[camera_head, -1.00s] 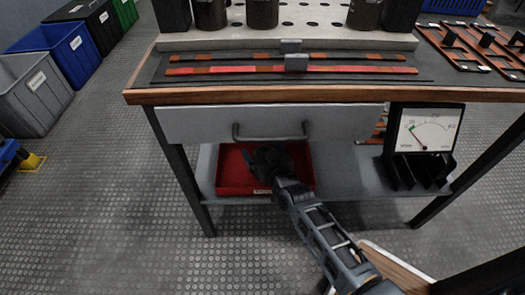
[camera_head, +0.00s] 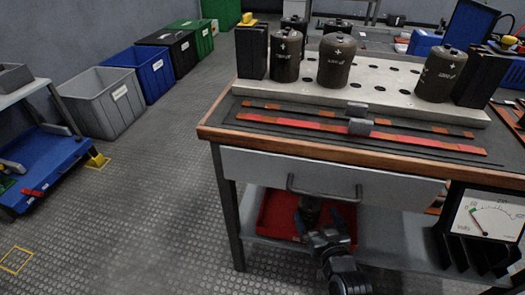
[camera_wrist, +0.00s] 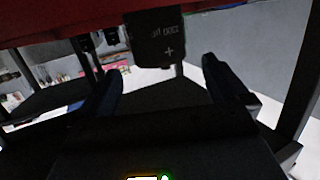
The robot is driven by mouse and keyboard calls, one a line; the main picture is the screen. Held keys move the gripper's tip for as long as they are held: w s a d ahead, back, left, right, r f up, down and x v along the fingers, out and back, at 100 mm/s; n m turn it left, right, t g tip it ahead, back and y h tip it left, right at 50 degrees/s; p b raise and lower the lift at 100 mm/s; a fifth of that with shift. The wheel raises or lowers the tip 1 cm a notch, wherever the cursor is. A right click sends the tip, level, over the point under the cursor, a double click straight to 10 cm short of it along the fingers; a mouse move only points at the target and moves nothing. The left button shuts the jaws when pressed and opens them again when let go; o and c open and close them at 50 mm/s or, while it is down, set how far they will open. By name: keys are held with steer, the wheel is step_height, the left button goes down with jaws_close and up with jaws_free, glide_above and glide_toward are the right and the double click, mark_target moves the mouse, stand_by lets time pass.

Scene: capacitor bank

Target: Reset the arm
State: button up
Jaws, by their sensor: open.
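My gripper (camera_head: 322,232) is below the drawer front, at the near edge of the red bin (camera_head: 268,218) on the lower shelf. In the wrist view its two blue-tipped fingers (camera_wrist: 162,82) are spread apart with nothing between their tips. A dark capacitor (camera_wrist: 155,42) with a plus mark is just beyond the fingers, in front of the red surface, and looks clear of both. It also shows in the head view as a dark cylinder (camera_head: 309,209) in the bin, partly hidden by my gripper.
The workbench's wooden edge (camera_head: 330,155) and closed drawer (camera_head: 330,178) overhang the bin. An analog meter (camera_head: 485,220) stands to the right. Several capacitors (camera_head: 337,62) stand on a perforated plate above. Open floor (camera_head: 150,200) lies left of the bench.

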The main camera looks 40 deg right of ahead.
steer(key=s+a+r+n+t+y, duration=0.1)
steer(key=s+a+r+y, duration=0.1)
steer(key=s+a+r, duration=0.4)
steer(key=s+a+r+n+y, duration=0.2)
steer(key=s+a+r, duration=0.1)
steer(key=s+a, duration=0.65)
steer(key=s+a+r+n+y, duration=0.35)
steer(key=s+r, duration=0.65)
steer(key=r, duration=0.4)
step_height(320, 180, up, 25)
steer(key=d+p, duration=0.1)
steer(key=p, duration=2.5)
steer(key=shift+r+m, duration=0.15)
steer(key=shift+m, duration=0.2)
